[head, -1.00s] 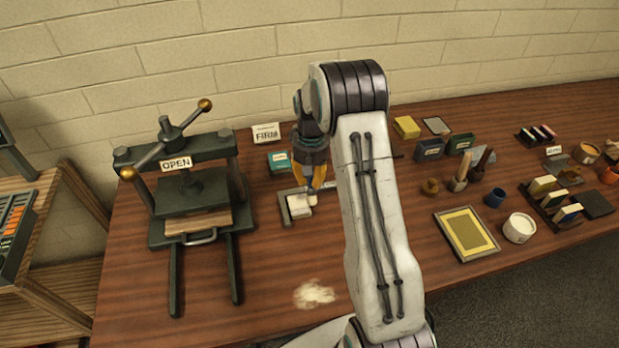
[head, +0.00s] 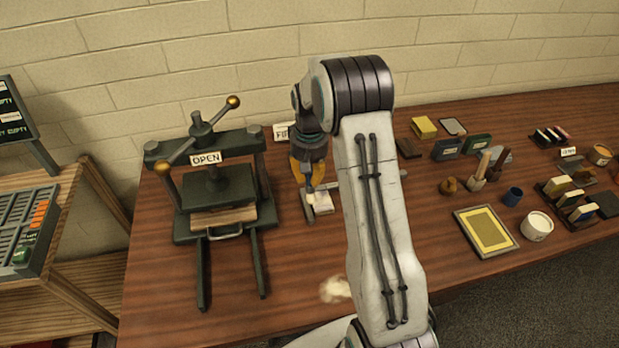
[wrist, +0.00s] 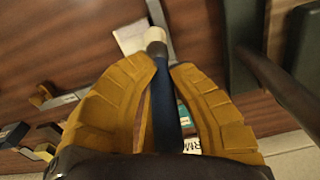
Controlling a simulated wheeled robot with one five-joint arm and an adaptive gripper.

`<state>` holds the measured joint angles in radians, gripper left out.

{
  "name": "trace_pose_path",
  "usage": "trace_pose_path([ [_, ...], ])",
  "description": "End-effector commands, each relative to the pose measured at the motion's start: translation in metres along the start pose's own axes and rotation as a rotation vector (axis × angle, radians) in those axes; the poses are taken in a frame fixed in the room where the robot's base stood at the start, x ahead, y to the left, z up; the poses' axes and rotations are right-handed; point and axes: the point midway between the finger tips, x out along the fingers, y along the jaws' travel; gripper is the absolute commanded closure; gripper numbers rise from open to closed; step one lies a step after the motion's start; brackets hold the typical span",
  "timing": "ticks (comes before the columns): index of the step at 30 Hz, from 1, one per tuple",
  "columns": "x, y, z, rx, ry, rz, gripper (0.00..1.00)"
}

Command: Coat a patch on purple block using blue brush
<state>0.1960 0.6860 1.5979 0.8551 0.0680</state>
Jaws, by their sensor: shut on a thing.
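My gripper (head: 309,183) is shut on the blue brush (wrist: 165,105), whose blue handle runs between the yellow fingers in the wrist view. The brush's pale rounded tip (wrist: 156,36) points away from the gripper. A pale, slightly pinkish block (wrist: 130,37) lies beside the tip, against a grey metal L-shaped bracket; it also shows in the head view (head: 323,203). I cannot tell whether tip and block touch.
A dark green press (head: 205,190) with an OPEN sign stands left of my gripper. Bare wood lies in front of the bracket.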

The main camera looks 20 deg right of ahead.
Motion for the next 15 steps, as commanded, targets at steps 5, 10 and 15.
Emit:
trace_pose_path([
  [5, -0.02, 0.0, 0.002, -0.001, 0.001, 0.0, 1.0],
  [10, -0.035, 0.0, 0.003, -0.003, 0.001, 0.0, 1.0],
  [15, -0.05, -0.001, 0.005, -0.004, 0.0, 0.0, 1.0],
])
